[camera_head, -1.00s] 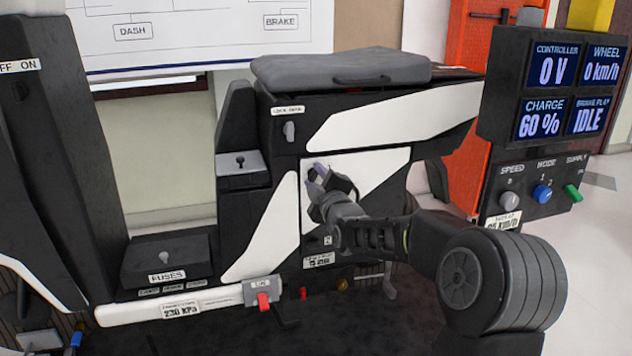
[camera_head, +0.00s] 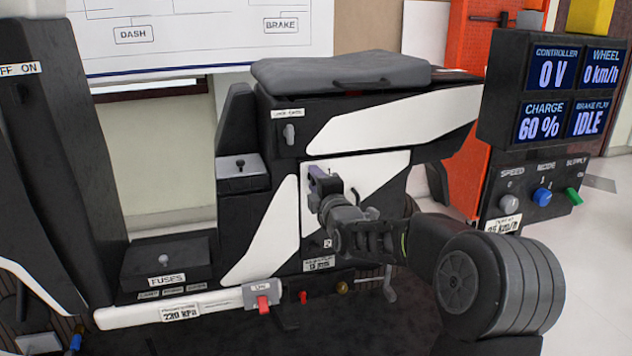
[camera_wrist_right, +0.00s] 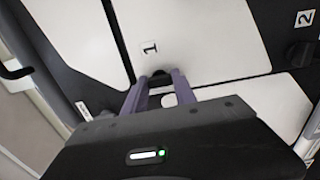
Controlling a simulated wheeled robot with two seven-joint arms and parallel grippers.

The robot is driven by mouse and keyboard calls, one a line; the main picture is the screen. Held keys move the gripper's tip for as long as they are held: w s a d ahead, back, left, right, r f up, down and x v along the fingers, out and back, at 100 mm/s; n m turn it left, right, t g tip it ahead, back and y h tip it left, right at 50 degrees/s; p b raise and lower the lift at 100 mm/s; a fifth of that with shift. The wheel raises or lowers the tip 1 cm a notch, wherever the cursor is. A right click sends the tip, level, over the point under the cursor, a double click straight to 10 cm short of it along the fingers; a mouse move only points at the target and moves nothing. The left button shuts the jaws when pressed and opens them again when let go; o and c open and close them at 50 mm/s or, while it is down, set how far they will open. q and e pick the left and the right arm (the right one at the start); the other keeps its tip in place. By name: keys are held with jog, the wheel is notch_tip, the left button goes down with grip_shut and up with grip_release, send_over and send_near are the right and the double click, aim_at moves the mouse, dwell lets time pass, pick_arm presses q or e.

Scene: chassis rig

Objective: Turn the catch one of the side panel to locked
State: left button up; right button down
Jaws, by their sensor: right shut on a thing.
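The side panel (camera_head: 385,168) is a white and black panel in the middle of the black chassis, under the grey seat. My right gripper (camera_head: 318,182) is at the panel's upper left edge in the head view. In the right wrist view, the purple fingers of my right gripper (camera_wrist_right: 158,86) are shut on catch one (camera_wrist_right: 160,77), a small dark piece just below the label "1". The gripper mostly hides the catch, so I cannot tell which way it points. Catch two (camera_wrist_right: 299,53), a dark knob, is beside the label "2". My left gripper is not in view.
The seat (camera_head: 340,70) overhangs the panel. The fuse box (camera_head: 165,262) and a red switch (camera_head: 263,304) are lower left. The display and control box (camera_head: 530,190) stands at the right.

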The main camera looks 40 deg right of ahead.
jog(key=c, duration=1)
grip_release()
jog(key=p+v, duration=0.1)
jog(key=v, duration=0.6)
jog(key=shift+s+a+p, duration=0.15)
jog(key=shift+s+p, duration=0.15)
jog(key=shift+s, duration=0.1)
jog(key=shift+m, duration=0.3)
